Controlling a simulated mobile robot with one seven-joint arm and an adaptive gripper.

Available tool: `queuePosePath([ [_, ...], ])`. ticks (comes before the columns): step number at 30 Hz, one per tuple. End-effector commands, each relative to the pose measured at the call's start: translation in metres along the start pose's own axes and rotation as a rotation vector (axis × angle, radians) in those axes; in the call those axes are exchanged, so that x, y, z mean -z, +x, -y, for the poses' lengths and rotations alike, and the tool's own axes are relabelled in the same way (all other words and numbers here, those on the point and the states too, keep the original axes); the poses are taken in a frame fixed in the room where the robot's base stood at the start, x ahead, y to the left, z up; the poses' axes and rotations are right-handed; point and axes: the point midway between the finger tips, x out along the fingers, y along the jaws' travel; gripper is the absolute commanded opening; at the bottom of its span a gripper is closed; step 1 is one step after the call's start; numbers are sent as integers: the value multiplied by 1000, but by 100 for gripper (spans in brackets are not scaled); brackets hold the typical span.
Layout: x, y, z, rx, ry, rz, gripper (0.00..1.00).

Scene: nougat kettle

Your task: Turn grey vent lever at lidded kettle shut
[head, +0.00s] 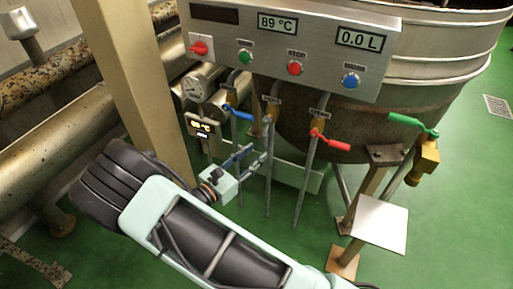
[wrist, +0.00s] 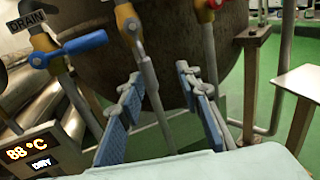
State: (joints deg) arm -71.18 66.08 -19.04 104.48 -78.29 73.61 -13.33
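The grey lever (wrist: 147,72) is on the middle pipe with a yellow valve body (wrist: 127,18), below the kettle's panel. It appears to hang down along the pipe, but its exact angle is hard to tell. It also shows small in the head view (head: 267,126). My gripper (wrist: 159,76) is open, with its two blue-padded fingers apart and the lever's lower end appearing between them, nearer the left finger. I cannot tell whether they touch. In the head view my gripper (head: 258,152) is just below the lever. The kettle (head: 430,60) stands behind.
A blue lever (wrist: 78,48) marked DRAIN is close on the left. A red lever (head: 331,140) is on the right pipe, and a green lever (head: 413,124) is farther right. The control panel (head: 220,40) overhangs the valves. A square plate (head: 380,222) stands at right.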

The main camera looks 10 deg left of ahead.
Motion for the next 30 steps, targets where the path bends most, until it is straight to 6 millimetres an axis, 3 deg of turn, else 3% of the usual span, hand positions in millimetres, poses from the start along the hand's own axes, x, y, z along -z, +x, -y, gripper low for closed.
queuePosePath([
  [3,23,-12,-10,-47,-5,16,32],
  [8,30,-11,-13,-63,-3,21,32],
  [21,29,65,-17,-61,-2,20,32],
  [30,26,92,-19,-62,-3,19,32],
])
